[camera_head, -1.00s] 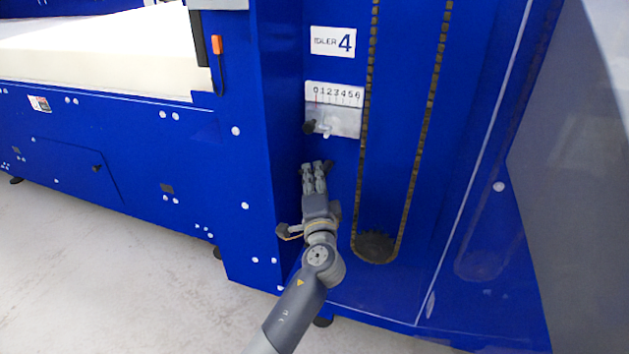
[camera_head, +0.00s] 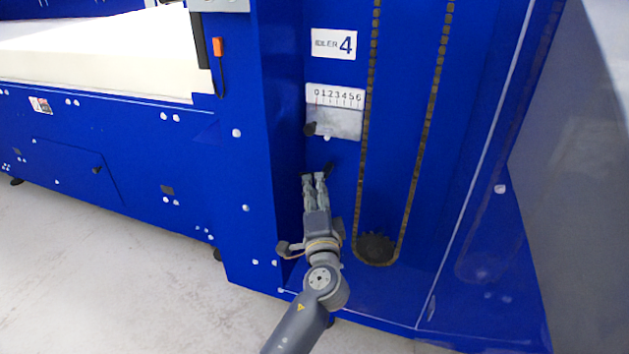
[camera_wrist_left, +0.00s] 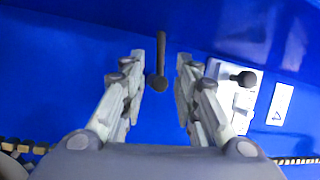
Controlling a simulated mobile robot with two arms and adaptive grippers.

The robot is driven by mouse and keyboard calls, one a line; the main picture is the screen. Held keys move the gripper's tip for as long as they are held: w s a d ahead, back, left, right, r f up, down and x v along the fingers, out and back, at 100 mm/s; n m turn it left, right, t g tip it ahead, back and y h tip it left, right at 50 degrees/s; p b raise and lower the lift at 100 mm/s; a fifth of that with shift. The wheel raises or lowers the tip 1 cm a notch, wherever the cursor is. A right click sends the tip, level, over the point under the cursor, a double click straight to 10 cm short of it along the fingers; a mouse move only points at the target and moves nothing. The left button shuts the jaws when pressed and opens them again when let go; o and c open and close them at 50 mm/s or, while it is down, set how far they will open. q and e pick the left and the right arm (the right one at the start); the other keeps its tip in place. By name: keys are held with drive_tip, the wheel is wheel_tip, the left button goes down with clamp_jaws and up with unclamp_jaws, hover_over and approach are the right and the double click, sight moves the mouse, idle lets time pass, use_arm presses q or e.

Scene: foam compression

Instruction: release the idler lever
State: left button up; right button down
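A short black lever with a round knob end (camera_wrist_left: 158,83) stands against the blue panel. In the left wrist view it lies between the fingers of my left gripper (camera_wrist_left: 160,65), with a gap on both sides. In the head view its dark end (camera_head: 329,168) shows just by the fingertips of my left gripper (camera_head: 315,177), which partly hide it. The gripper is open and holds nothing. My right gripper is not in view.
An "IDLER 4" label (camera_head: 333,44) is above the scale. A chain loop with a dark sprocket (camera_head: 375,248) runs to the right of my gripper. A blue side wall (camera_head: 240,170) stands to the left. Light grey floor (camera_head: 110,270) lies at the lower left.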

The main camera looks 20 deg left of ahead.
use_arm(q)
drive_tip(key=r+v, duration=0.1)
drive_tip(key=v, duration=0.7)
drive_tip(key=shift+f, duration=0.45)
